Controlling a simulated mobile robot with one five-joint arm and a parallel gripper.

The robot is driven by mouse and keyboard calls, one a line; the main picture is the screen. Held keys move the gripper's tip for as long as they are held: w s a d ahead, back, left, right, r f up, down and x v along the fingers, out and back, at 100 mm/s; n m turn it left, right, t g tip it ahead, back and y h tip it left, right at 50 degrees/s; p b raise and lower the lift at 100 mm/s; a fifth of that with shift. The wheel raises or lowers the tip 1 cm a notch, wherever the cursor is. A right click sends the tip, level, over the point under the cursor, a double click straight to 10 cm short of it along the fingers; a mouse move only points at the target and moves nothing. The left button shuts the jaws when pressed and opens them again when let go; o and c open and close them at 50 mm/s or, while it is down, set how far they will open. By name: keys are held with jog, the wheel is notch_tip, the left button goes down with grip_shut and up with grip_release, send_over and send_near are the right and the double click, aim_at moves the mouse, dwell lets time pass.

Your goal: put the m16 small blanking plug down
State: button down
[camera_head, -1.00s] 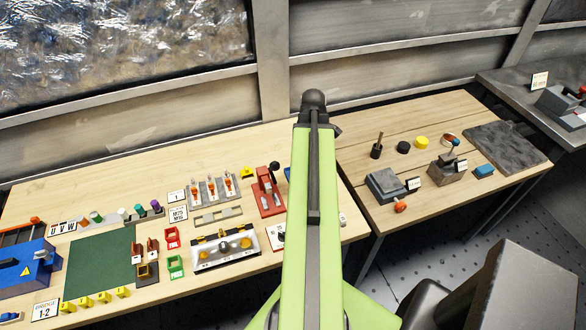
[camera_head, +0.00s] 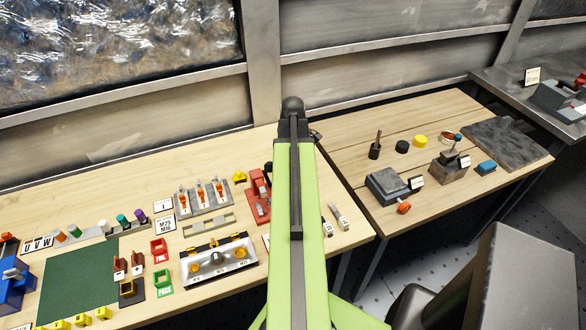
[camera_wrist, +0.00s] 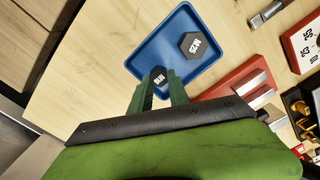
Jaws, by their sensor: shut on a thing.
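In the wrist view the M16 blanking plug (camera_wrist: 158,77), a small dark hexagon with a white label, is between the fingertips of my gripper (camera_wrist: 160,88). The dark green fingers are shut on it. The plug appears over the near left part of a blue tray (camera_wrist: 147,58); I cannot tell whether it touches the tray. A larger dark hexagonal plug marked M25 (camera_wrist: 191,46) lies in the tray. In the head view my green arm hides the gripper, the plug and the tray.
A red fixture (camera_wrist: 236,78) stands close to the tray's right side in the wrist view; it also shows in the head view (camera_head: 258,208). Bare wood lies left of the tray (camera_wrist: 95,65). Another table (camera_head: 345,145) stands at right.

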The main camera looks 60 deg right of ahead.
jog(key=shift+f, duration=0.25)
jog(key=c, duration=1.3)
grip_release()
jog(key=shift+r, duration=0.1)
jog(key=shift+o, duration=0.2)
jog(key=shift+r, duration=0.1)
notch_tip(320, 180, up, 12)
jog(key=p, duration=1.2)
jog(key=shift+r, duration=0.15)
